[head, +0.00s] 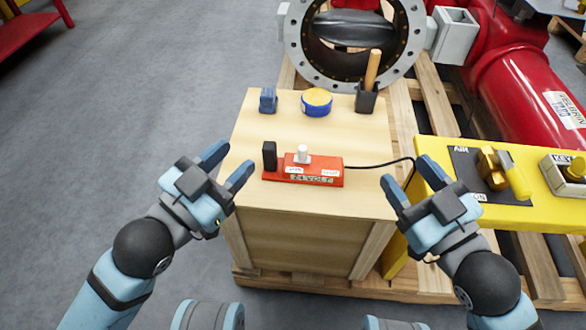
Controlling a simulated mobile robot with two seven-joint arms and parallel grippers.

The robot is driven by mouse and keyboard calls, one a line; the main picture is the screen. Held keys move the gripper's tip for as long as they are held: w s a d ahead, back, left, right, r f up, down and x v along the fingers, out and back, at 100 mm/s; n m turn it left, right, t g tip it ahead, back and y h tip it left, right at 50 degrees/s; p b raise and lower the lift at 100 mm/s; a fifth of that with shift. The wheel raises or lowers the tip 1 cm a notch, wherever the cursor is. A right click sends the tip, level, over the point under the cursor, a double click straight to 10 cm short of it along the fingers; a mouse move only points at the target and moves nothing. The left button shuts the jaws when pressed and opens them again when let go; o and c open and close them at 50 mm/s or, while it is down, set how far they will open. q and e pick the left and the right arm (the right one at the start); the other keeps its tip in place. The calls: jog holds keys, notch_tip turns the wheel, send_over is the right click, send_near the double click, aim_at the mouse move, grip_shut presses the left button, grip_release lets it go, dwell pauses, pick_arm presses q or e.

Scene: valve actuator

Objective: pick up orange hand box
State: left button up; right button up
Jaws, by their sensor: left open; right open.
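The orange hand box (318,171) lies on top of the wooden crate near its middle. It has a white knob (302,153) on top and pale labels. A black upright piece (269,156) stands at its left end, and a black cable (380,164) runs from its right end. My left gripper (229,162) is open and empty, left of the box over the crate's left edge. My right gripper (405,180) is open and empty, right of the box near the crate's right edge. Neither gripper touches the box.
The wooden crate (350,205) also bears a blue item (268,100), a blue and yellow tape measure (317,102) and a black holder (367,98) with a wooden handle. A yellow bench (530,205) stands right. A large flanged valve (296,35) is behind. Grey floor lies left.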

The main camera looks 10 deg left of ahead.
aim_at(270, 143)
pick_arm(q)
jog(key=o, duration=0.3)
jog(key=shift+w+d+r+m, duration=0.1)
jog(key=shift+w+d+m, duration=0.1)
jog(key=shift+m, duration=0.35)
jog(key=shift+w+d+r+m, duration=0.1)
jog(key=shift+d+m, duration=0.1)
jog(key=shift+m, duration=0.35)
jog(key=w+d+f+m+y, duration=0.1)
jog(key=w+d+m+y, duration=0.2)
jog(key=m, duration=0.9)
jog(key=w+f+m+y, duration=0.1)
jog(key=w+m+y, duration=0.25)
jog(key=m, duration=0.75)
notch_tip(270, 143, down, 5)
jog(key=s+a+m+g+y, duration=0.2)
jog(key=g+y, duration=0.1)
jog(key=x, duration=0.6)
jog(key=shift+w+d+f+p, duration=0.2)
jog(key=shift+f+p, duration=0.05)
jog(key=shift+p, duration=0.1)
jog(key=shift+d+x, duration=0.1)
jog(key=shift+x, duration=1.15)
jog(key=shift+d+x, duration=0.15)
jog(key=shift+x, duration=1.1)
